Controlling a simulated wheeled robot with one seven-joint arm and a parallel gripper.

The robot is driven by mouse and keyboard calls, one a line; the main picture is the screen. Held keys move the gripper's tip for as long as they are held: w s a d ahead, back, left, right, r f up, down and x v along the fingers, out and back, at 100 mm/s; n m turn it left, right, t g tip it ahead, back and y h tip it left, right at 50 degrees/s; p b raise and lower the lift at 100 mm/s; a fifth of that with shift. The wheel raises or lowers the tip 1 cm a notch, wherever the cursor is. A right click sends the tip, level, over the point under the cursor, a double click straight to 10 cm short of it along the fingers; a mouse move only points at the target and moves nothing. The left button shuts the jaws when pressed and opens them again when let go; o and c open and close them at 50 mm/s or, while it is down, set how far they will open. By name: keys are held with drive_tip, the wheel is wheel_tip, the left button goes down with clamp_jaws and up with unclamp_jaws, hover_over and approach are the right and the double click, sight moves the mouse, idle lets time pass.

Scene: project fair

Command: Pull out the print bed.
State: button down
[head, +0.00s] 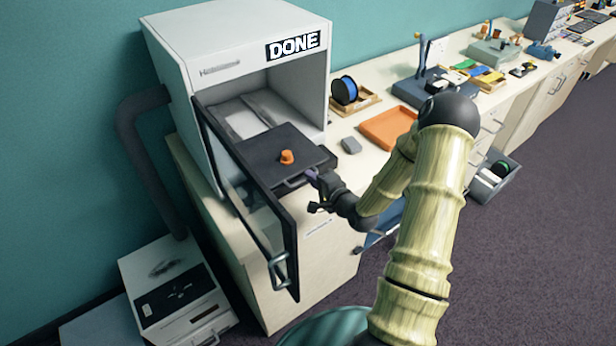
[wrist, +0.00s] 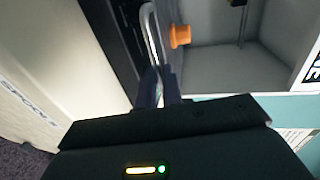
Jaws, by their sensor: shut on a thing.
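The print bed (head: 270,152) is a dark flat plate that sticks out through the front opening of the white printer (head: 240,25). A small orange printed part (head: 287,157) stands on it; the part also shows in the wrist view (wrist: 180,36). My gripper (head: 312,176) is at the bed's front edge. In the wrist view its fingers (wrist: 158,85) are shut on the bed's light metal handle (wrist: 150,32). The printer's glass door (head: 255,205) stands open on the left. The gripped part of the handle is hidden between the fingers.
A grey block (head: 351,145), an orange tray (head: 388,127) and a blue spool (head: 344,90) are on the bench right of the printer. A white box (head: 175,290) is on the floor at left. The floor at right is clear.

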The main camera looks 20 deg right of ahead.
drive_tip(key=c, duration=1.8)
unclamp_jaws()
drive_tip(key=shift+a, duration=0.1)
drive_tip(key=p+v, duration=0.6)
drive_tip(key=v, duration=1.1)
drive_tip(key=shift+s+p, duration=0.2)
drive_tip(key=shift+p, duration=0.1)
